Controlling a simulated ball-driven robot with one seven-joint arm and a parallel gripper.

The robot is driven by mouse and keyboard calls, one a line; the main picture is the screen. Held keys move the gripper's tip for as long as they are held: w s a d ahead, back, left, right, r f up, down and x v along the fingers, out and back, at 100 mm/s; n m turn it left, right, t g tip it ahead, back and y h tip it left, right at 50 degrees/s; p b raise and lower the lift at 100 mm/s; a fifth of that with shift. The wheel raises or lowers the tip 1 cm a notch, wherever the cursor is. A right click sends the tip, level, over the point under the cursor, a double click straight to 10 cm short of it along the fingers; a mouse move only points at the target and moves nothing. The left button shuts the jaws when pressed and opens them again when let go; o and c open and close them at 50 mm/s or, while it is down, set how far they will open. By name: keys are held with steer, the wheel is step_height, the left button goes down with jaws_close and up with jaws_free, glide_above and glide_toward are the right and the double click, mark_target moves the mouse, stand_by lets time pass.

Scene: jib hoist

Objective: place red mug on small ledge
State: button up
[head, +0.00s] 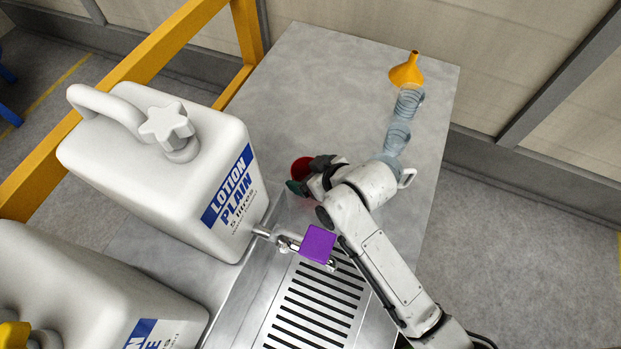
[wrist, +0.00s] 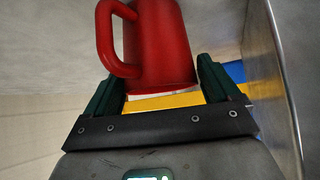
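The red mug (head: 301,167) is at the middle of the head view, partly covered by my gripper (head: 308,177). In the wrist view the red mug (wrist: 163,45) stands between the two green fingers of my gripper (wrist: 160,85), with its handle on the left. No clear gap shows between the fingers and the mug's sides, so my gripper looks shut on it. I cannot tell whether the mug touches the surface below. I cannot make out the small ledge with certainty.
A large white lotion jug (head: 165,160) stands left of the mug. A clear bottle (head: 398,135) with an orange funnel (head: 407,71) stands behind my arm. The back of the table (head: 320,80) is clear.

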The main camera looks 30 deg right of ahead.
steer(key=c, duration=0.8)
